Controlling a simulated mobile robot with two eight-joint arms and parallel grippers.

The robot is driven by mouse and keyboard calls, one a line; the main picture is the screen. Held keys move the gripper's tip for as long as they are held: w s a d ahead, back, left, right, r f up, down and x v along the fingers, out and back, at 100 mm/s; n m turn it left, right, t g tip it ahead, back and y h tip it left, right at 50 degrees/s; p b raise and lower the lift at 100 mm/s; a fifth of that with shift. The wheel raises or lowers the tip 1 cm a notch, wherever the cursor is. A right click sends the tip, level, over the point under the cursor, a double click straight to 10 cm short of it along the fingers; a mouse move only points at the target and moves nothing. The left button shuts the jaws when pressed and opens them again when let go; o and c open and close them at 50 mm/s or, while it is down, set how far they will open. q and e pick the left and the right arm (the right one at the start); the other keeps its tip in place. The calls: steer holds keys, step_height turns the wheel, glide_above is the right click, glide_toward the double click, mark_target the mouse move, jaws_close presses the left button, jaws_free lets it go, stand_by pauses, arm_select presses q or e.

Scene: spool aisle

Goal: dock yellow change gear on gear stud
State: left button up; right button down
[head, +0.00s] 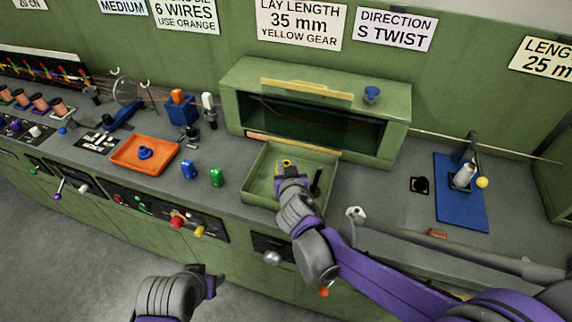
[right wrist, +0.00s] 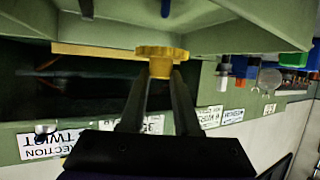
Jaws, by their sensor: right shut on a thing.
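The yellow change gear (right wrist: 162,53) is between the fingertips of my right gripper (right wrist: 160,72). In the head view this gripper (head: 287,172) is over the green tray, with a little yellow of the gear (head: 286,162) showing. A dark upright post (head: 316,181) stands in the tray right of the gripper. The upside-down right wrist view shows two dark posts, one (right wrist: 86,8) to the side and one (right wrist: 166,8) in line with the gear but apart from it. I cannot tell which is the gear stud. My left gripper (head: 208,281) is low in front of the bench, its fingers unclear.
The green tray (head: 262,160) sits before an open green housing (head: 235,105) with a blue piece (head: 372,93) on top. An orange tray (head: 128,165) with a blue part, and blue and green pieces (head: 217,177), lie left. A blue mat (head: 450,210) lies right.

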steer(key=shift+f+b, duration=1.5)
steer(key=shift+f, duration=0.75)
steer(key=shift+f, duration=0.65)
steer(key=c, duration=0.9)
jaws_free()
steer(key=shift+p+v, duration=2)
steer(key=shift+v, duration=3.5)
